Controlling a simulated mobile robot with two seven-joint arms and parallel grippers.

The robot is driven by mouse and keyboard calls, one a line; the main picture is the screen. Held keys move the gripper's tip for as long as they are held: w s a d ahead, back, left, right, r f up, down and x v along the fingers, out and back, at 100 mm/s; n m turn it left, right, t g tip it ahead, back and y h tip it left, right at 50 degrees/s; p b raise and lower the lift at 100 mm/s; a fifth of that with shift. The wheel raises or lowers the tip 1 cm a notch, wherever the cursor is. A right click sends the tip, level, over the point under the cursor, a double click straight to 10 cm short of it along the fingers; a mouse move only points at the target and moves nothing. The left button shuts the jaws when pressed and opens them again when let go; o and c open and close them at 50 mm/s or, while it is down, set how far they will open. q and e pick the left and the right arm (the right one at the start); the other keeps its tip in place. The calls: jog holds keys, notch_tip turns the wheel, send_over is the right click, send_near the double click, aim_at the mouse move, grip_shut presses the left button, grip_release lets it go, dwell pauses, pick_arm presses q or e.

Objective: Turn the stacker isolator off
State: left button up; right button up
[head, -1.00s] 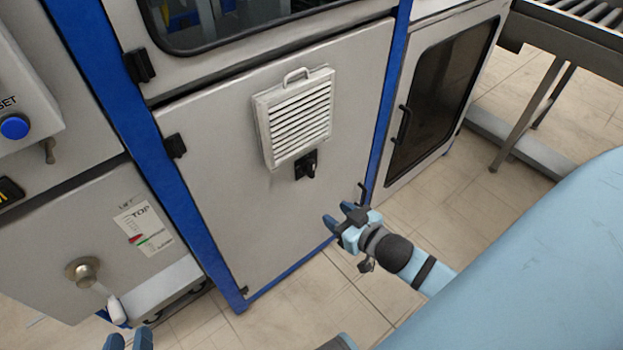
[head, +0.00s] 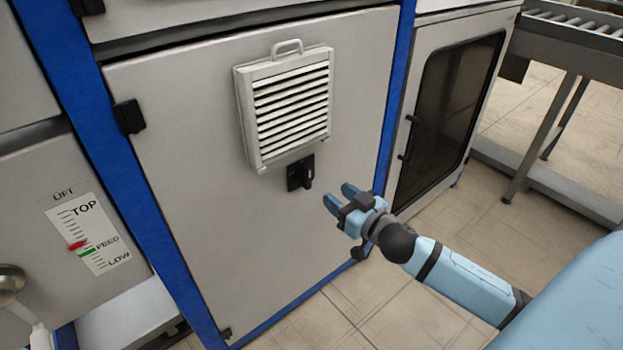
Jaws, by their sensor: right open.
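The isolator (head: 301,173) is a small black rotary switch on a grey cabinet door, just below a louvred vent. Its black handle looks roughly upright; its markings are too small to read. My right gripper (head: 337,197) is open and empty, a little below and to the right of the switch in the picture. Its blue fingers point up and left toward the door, apart from the switch. My left gripper is out of view.
The grey door (head: 180,200) has a white louvred vent (head: 290,105) with a handle on top and sits between blue posts. A lift gauge (head: 88,235) is at left. A dark-windowed door (head: 450,115) and a roller conveyor (head: 580,30) stand at right. Tiled floor is open below.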

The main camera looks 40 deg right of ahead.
aim_at(310, 174)
jog(key=w, duration=0.3)
jog(key=w+b, duration=0.1)
jog(key=w, duration=0.6)
jog(key=shift+a+b, duration=0.3)
jog(key=shift+a, duration=0.1)
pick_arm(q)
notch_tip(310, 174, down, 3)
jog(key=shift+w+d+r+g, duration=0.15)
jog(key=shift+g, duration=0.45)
pick_arm(e)
grip_shut()
